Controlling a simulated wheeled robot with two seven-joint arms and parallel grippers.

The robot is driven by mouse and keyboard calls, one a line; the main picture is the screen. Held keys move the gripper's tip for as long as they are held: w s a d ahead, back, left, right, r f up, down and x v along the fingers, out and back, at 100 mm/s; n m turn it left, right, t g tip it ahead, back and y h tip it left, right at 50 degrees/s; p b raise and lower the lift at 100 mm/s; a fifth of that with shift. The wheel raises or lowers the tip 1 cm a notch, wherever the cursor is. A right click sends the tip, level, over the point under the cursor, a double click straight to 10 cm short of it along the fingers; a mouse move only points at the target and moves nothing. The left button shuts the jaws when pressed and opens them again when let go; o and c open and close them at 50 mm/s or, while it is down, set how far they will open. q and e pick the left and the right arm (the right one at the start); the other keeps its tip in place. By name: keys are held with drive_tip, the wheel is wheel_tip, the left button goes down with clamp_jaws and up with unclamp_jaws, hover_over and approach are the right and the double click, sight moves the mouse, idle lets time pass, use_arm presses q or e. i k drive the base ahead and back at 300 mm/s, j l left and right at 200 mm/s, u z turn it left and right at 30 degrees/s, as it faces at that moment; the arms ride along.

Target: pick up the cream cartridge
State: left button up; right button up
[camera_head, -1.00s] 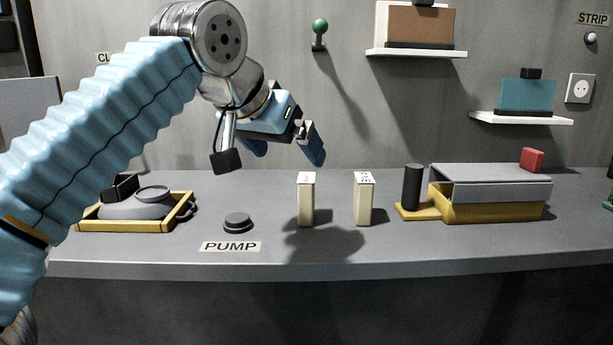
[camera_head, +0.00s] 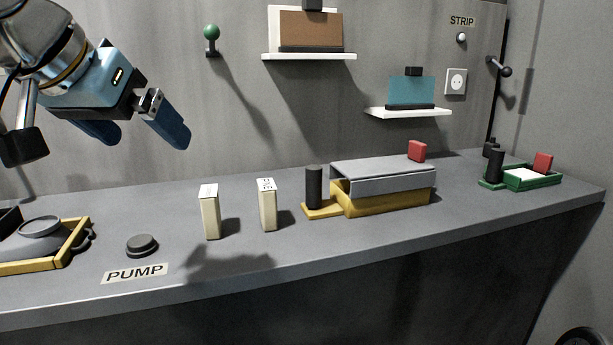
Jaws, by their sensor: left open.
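Two cream upright blocks with white printed tops stand on the grey bench (camera_head: 350,240): a left cream cartridge (camera_head: 211,216) and a right cream cartridge (camera_head: 267,208). I cannot read their labels well enough to tell them apart. My left gripper (camera_head: 143,140) hangs in the air, up and to the left of both in the picture. Its blue fingers are apart with nothing between them, and it touches neither block. My right gripper is not in view.
A dark round button (camera_head: 142,245) sits behind the PUMP label (camera_head: 136,273). A yellow tray (camera_head: 70,246) is at the left. A yellow-based grey box (camera_head: 385,190) with a black post (camera_head: 314,187) stands right of the blocks. A green tray (camera_head: 540,181) is farther right.

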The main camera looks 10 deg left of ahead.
sight(209, 197)
drive_tip(key=k, duration=1)
